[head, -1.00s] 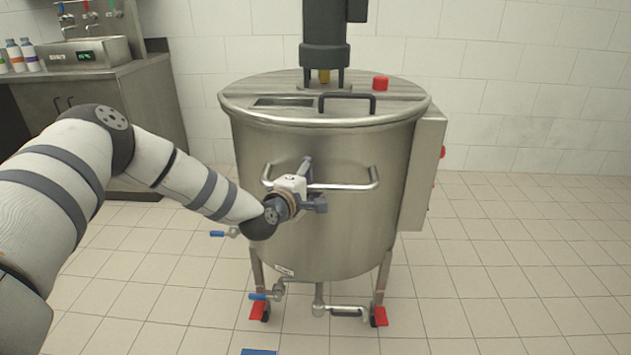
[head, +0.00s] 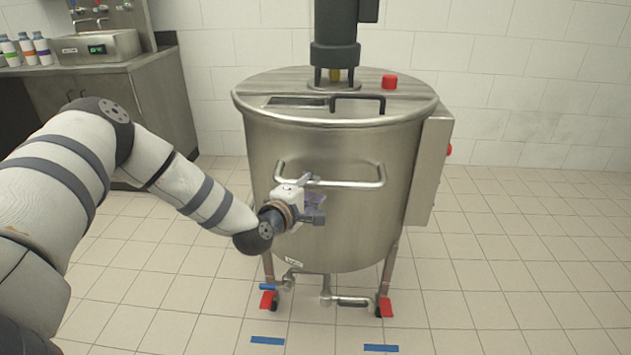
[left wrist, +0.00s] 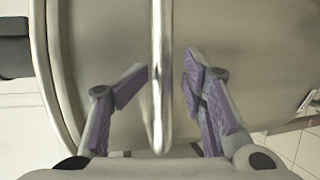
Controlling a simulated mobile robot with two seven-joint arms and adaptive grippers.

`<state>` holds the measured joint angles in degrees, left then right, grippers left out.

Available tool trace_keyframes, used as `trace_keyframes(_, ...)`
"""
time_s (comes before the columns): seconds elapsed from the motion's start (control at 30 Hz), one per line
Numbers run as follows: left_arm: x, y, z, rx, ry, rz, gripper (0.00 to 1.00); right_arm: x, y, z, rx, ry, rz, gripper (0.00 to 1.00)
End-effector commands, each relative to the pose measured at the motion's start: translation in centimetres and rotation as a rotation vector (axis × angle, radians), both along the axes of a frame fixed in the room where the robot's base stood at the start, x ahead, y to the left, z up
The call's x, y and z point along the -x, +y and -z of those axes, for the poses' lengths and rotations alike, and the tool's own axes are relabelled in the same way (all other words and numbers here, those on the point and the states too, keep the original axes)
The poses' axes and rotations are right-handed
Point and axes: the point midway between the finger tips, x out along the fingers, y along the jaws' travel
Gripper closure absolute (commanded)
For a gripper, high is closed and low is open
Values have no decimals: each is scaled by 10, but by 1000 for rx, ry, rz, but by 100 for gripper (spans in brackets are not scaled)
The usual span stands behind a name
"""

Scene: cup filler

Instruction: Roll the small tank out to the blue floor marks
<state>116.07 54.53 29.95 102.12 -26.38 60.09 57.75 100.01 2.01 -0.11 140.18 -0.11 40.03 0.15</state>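The small steel tank (head: 335,225) stands upright on legs with casters in the middle of the head view. Its front handle (head: 345,184) is a horizontal bar, which also shows in the left wrist view (left wrist: 161,70). My left gripper (head: 312,205) is at the left part of this handle. Its purple-padded fingers (left wrist: 168,85) are open on either side of the bar, with gaps to it. Two blue floor marks (head: 267,340) (head: 381,348) lie on the tiles in front of the tank, nearer to me than its front casters. My right gripper is out of view.
Red caster pedals (head: 268,300) (head: 386,307) and a pipe with a valve (head: 328,290) sit low at the tank's front. A steel counter (head: 150,90) with bottles stands at the back left. The floor at the right is clear.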

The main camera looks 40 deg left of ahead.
Motion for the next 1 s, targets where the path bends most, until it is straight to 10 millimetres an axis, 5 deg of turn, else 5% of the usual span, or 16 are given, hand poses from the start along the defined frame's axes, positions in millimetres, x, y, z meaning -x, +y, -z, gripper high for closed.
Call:
trace_keyframes(0.73, 65, -11, -19, 0, -11, 1, 62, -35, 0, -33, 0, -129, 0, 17)
trace_keyframes(1.0, 73, -12, -18, 0, -8, 0, 62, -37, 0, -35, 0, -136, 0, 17)
